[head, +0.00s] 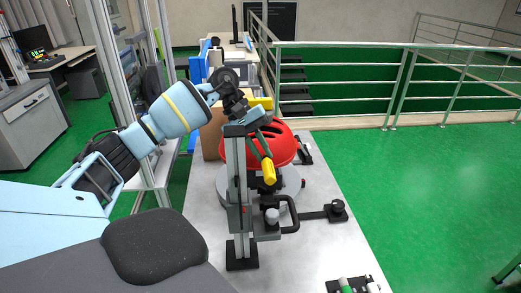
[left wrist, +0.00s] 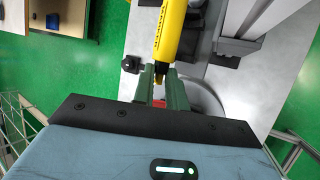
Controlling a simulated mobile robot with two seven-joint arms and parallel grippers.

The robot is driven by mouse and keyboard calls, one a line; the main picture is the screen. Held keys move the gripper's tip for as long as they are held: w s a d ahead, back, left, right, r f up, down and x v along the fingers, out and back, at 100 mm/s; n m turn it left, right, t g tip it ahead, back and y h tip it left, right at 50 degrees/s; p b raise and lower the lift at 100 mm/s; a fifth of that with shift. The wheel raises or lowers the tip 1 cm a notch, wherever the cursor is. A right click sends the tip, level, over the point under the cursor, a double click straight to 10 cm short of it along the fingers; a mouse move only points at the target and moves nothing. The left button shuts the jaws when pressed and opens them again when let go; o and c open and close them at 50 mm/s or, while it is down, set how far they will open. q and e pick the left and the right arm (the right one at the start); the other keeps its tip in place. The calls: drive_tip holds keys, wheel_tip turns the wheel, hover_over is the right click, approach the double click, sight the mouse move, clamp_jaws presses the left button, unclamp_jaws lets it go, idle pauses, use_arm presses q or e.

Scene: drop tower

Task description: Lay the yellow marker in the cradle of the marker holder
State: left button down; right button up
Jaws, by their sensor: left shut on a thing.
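The yellow marker (head: 268,172) is held at the tips of my left gripper (head: 265,157) in the head view, in front of the red helmet. In the left wrist view the marker (left wrist: 170,32) runs upward from between the two green fingers (left wrist: 162,88), which are shut on its near end. A black holder (head: 334,286) with a green marker (head: 345,285) and a pale one shows at the bottom edge of the head view, cut off by the frame. It seems to be the marker holder; I cannot make out its cradle. My right gripper is not in view.
A grey upright column (head: 236,180) of the drop tower stands close by the marker. The red helmet (head: 284,147) is behind it. A black handle and knob (head: 337,210) lie to the right. The grey table (head: 315,250) is bare between the tower and the holder.

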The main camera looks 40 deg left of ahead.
use_arm(q)
drive_tip(key=shift+f, duration=0.1)
idle(0.3)
drive_tip(key=shift+f+b, duration=0.95)
drive_tip(key=shift+f, duration=1.9)
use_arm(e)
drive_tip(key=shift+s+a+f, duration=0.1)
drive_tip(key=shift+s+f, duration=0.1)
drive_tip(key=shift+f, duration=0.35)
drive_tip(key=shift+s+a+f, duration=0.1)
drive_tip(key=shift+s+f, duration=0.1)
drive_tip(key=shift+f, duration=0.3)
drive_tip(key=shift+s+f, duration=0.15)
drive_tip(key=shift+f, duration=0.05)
use_arm(q)
drive_tip(key=shift+f+b, duration=0.1)
drive_tip(key=shift+b, duration=0.2)
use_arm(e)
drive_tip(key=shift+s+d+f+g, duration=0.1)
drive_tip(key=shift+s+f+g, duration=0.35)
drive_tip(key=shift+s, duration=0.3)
